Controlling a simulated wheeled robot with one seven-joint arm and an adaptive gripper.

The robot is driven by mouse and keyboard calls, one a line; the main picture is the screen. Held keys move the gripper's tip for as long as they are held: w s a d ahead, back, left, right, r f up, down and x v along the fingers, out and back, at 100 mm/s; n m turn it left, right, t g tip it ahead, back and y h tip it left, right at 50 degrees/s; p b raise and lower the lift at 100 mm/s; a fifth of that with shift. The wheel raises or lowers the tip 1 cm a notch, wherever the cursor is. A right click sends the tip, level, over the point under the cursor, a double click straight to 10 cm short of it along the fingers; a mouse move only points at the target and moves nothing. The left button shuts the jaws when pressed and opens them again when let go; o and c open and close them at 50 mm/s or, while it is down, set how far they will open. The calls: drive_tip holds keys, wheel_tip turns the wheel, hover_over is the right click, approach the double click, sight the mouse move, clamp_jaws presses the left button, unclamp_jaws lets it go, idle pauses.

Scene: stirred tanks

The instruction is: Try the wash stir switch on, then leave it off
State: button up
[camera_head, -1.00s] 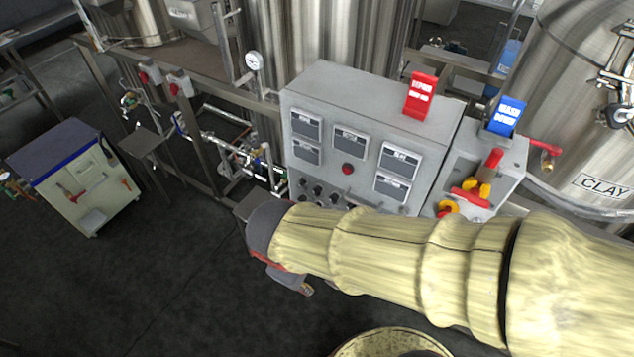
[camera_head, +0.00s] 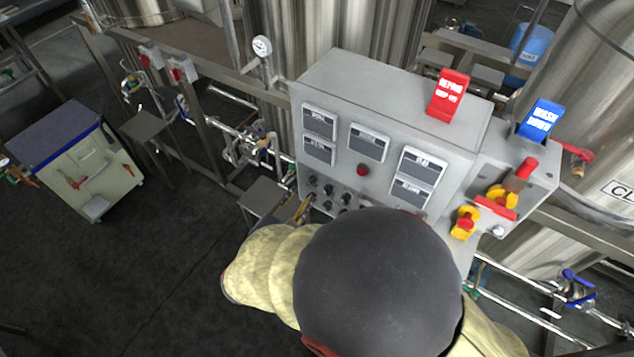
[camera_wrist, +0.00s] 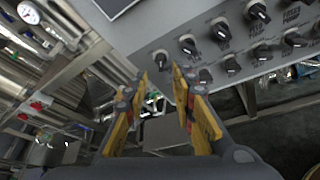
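The grey control panel (camera_head: 392,135) carries two rows of black rotary knobs on its lower left front, partly hidden by my arm in the head view. The knobs show larger in the wrist view, such as the end knob (camera_wrist: 160,60) and the one beside it (camera_wrist: 187,45). Their labels are too small or blurred to tell which one is the wash stir switch. My gripper (camera_wrist: 158,84) is open, its yellow-padded fingers spread and empty, with the end knob seen between the tips. I cannot tell whether they touch it. In the head view one yellow finger (camera_head: 303,208) shows near the knobs.
A red sign (camera_head: 448,95) and a blue sign (camera_head: 540,120) stand on the panel tops. A side box holds red-and-yellow switches (camera_head: 466,222). A small metal stand (camera_head: 262,196) is left of the panel. A cabinet (camera_head: 80,170) stands farther left on open floor.

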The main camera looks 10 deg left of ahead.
sight(309, 184)
drive_tip(key=b+x, duration=0.1)
drive_tip(key=x, duration=0.6)
drive_tip(key=shift+w+f, duration=0.1)
drive_tip(key=shift+f, duration=0.05)
drive_tip(key=shift+c, duration=0.4)
clamp_jaws()
